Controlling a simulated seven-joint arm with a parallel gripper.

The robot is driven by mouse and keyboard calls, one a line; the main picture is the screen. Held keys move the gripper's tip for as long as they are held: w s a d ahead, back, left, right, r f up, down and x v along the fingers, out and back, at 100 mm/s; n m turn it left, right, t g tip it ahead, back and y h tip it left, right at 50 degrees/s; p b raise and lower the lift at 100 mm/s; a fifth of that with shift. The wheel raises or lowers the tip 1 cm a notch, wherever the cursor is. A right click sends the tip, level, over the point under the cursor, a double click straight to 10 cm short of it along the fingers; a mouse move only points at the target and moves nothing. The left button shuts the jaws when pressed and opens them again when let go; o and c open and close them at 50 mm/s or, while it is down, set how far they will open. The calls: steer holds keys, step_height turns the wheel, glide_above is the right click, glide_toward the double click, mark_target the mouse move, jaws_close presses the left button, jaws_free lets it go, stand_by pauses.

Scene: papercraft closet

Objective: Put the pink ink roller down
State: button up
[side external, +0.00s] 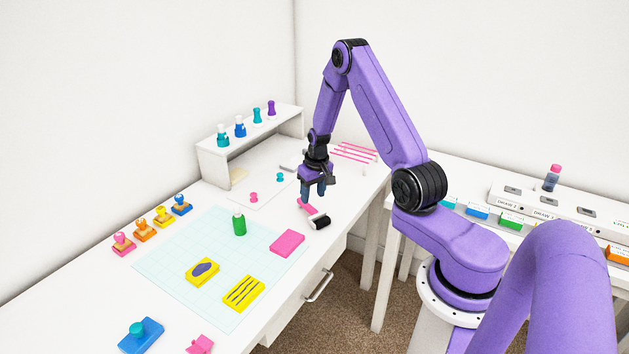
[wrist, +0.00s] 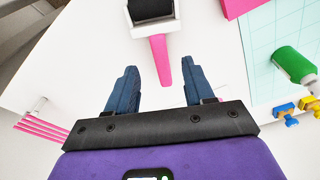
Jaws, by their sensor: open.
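The pink ink roller (side external: 306,206) lies on the white table near its front edge, with its black roller head (side external: 320,222) toward the edge. In the wrist view its pink handle (wrist: 159,60) points toward my gripper and the black head (wrist: 151,10) is cut off at the top. My gripper (side external: 315,193) is above the handle end of the roller. In the wrist view my gripper (wrist: 157,85) is open, with its two blue fingers apart and nothing held. The handle's end shows between and just beyond the fingertips; I cannot tell the exact height gap.
A pink block (side external: 287,243) and a green bottle (side external: 239,224) sit on the pale grid mat (side external: 160,262). A white shelf (side external: 214,168) with several small bottles stands behind. Pink strips (side external: 356,151) lie at the table's far end. The table edge is close to the roller.

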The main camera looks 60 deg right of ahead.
mark_target(314, 210)
steer(key=s+a+r+n+y, duration=0.1)
steer(key=s+a+r+n, duration=0.25)
steer(key=a+r, duration=0.65)
steer(key=s+a+r+n, duration=0.3)
steer(key=a+r+n, duration=0.15)
steer(key=a, duration=0.95)
steer(key=s+a+r+n, duration=0.2)
steer(key=s+n, duration=0.1)
steer(key=s, duration=0.5)
steer(key=s+a+r+n, duration=0.1)
steer(key=s+r+n, duration=0.1)
steer(key=s, duration=0.6)
steer(key=s+a+r+n+g, duration=0.1)
steer(key=s+n, duration=0.3)
steer(key=s, duration=0.4)
steer(key=shift+a+r, duration=0.65)
steer(key=shift+a, duration=0.15)
steer(key=shift+w, duration=0.1)
